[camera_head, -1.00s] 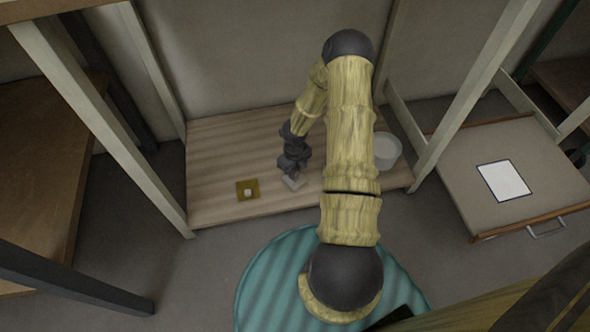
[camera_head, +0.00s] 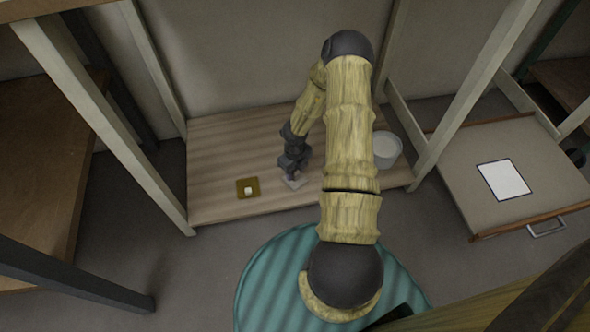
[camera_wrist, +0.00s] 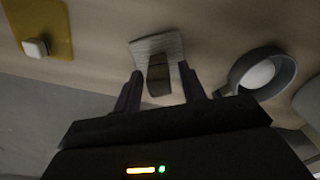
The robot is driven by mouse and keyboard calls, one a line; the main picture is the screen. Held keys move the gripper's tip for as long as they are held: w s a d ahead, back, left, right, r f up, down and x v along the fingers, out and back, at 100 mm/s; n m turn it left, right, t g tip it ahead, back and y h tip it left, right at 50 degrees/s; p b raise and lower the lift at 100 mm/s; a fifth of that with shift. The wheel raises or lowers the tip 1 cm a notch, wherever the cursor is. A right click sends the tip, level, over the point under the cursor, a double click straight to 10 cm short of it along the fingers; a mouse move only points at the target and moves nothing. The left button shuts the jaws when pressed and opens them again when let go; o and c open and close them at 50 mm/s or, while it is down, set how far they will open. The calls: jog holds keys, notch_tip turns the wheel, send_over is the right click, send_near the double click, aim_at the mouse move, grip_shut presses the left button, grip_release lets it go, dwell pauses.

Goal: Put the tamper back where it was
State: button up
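A pale flat piece (camera_wrist: 158,45) with a short dark block (camera_wrist: 158,76), which looks like the tamper, is on the wooden shelf board in the wrist view. The pale part also shows just below my gripper in the head view (camera_head: 295,183). My gripper (camera_wrist: 161,70) is open, with one finger on each side of the dark block and gaps on both sides. I cannot tell whether the block touches the shelf along its whole length. In the head view my gripper (camera_head: 291,175) is low over the middle of the board, and its fingers are small.
A mustard square mat (camera_head: 241,183) with a small white block (camera_head: 248,190) lies to the left. A grey round ring or dish (camera_wrist: 285,66) is close on the right in the wrist view. A white bucket (camera_head: 387,151) and shelf posts (camera_head: 470,100) stand to the right.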

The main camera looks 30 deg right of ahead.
jog(key=shift+o, duration=0.2)
notch_tip(320, 180, up, 8)
jog(key=p, duration=0.5)
jog(key=shift+f, duration=0.2)
jog(key=shift+f, duration=0.1)
